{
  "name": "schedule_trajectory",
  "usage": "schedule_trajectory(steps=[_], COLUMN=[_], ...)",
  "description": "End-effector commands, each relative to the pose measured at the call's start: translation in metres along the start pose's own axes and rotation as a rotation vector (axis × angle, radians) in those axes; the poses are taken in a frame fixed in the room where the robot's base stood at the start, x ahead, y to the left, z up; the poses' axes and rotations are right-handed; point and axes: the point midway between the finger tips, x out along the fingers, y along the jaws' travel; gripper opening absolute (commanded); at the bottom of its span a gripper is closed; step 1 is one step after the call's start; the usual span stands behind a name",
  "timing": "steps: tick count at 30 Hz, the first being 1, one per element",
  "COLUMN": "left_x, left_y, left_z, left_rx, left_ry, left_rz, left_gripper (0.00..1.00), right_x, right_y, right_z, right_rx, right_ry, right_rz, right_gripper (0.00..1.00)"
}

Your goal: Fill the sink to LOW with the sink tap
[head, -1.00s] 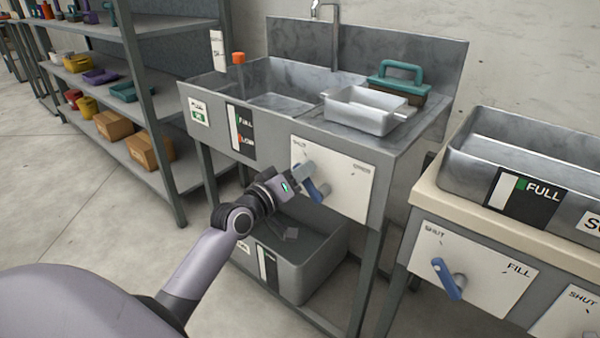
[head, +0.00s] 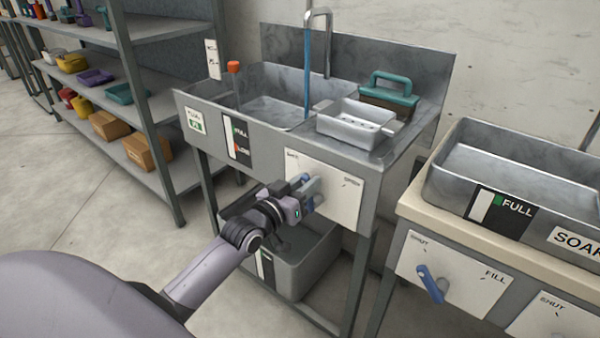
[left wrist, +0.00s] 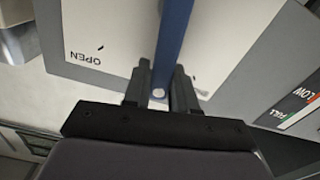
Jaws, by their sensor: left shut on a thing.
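The metal sink (head: 205,107) stands ahead with its tap (head: 322,14) at the back. A blue stream of water (head: 307,72) falls from the tap into the basin. The gauge (head: 238,138) on the sink front is marked FULL and LOW. My left gripper (head: 314,194) is at the white SHUT/OPEN plate (head: 338,188), shut on the blue tap handle (head: 305,178), which it mostly hides. In the left wrist view the handle (left wrist: 175,40) runs between the fingers of the left gripper (left wrist: 163,78). My right gripper is not in view.
A second basin (head: 455,190) with its own blue handle (head: 431,284) stands on the right. A grey bin (head: 300,270) sits below the sink. A tray (head: 350,130) and a teal-handled brush (head: 390,88) lie on the drainboard. A shelf (head: 150,120) stands at left.

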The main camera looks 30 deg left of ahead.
Motion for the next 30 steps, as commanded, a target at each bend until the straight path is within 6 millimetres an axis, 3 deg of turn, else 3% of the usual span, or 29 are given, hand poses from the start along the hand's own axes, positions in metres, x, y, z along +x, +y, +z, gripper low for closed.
schedule_trajectory(steps=[1,12,30], left_x=[0.000,0.000,0.000], left_y=[0.004,0.023,0.033], left_z=[-0.004,0.003,0.010], left_rx=[0.046,0.348,0.532], left_ry=[-0.004,-0.003,-0.001], left_rz=[0.000,0.000,0.000], left_gripper=[0.00,0.00,0.00], right_x=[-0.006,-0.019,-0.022], right_y=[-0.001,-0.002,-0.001], right_z=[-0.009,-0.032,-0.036], right_rx=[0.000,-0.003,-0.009], right_ry=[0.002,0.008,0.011], right_rz=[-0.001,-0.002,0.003], right_gripper=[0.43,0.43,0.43])
